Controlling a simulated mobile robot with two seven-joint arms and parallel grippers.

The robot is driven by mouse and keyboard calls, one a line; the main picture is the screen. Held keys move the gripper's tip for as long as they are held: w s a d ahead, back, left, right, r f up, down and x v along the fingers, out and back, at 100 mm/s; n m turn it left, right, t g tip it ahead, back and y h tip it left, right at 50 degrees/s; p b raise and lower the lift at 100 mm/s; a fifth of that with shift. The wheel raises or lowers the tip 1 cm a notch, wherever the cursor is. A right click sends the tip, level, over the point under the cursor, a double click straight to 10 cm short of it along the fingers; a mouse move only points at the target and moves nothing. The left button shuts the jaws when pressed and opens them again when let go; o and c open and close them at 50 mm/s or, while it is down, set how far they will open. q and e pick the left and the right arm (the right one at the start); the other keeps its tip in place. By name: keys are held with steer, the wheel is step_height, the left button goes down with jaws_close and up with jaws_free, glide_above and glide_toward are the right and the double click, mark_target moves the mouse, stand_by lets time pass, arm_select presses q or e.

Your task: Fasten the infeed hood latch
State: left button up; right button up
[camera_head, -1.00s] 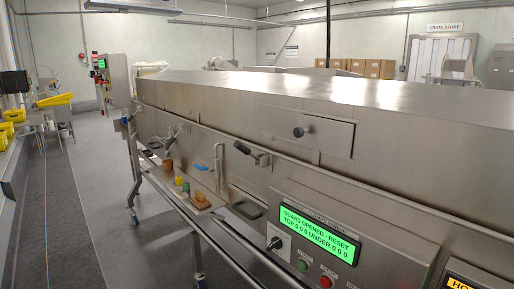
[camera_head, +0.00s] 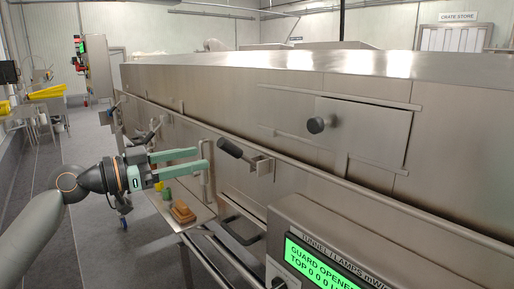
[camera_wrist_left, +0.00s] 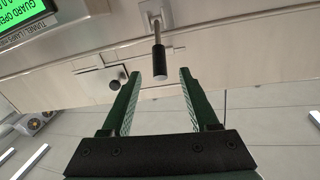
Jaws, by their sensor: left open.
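A toggle latch with a black grip (camera_head: 236,150) and a steel bracket (camera_head: 262,165) sits on the hood side of the steel tunnel. Its lever sticks out from the side, up and left of the bracket. My left gripper (camera_head: 203,161) is open and empty, its green fingers pointing at the latch from the left. In the left wrist view, the black grip (camera_wrist_left: 159,64) shows between the spread fingertips (camera_wrist_left: 159,76), seemingly not clamped. A similar latch (camera_head: 152,132) is farther along the tunnel. My right gripper is not in view.
A hatch panel with a black knob (camera_head: 316,125) is right of the latch. A vertical handle (camera_head: 205,170) stands behind my fingers. A brown block (camera_head: 183,212) lies on a ledge below.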

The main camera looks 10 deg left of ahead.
mark_target(238, 154)
arm_select(q)
steer(key=p+x, duration=0.1)
steer(key=x, duration=0.2)
steer(key=p+x, duration=0.1)
steer(key=x, duration=0.3)
steer(key=r+p+x, duration=0.1)
steer(key=p+x, duration=0.1)
steer(key=x, duration=0.2)
steer(key=shift+d, duration=0.2)
steer(key=shift+w+d, duration=0.35)
jaws_close()
stand_by(0.8)
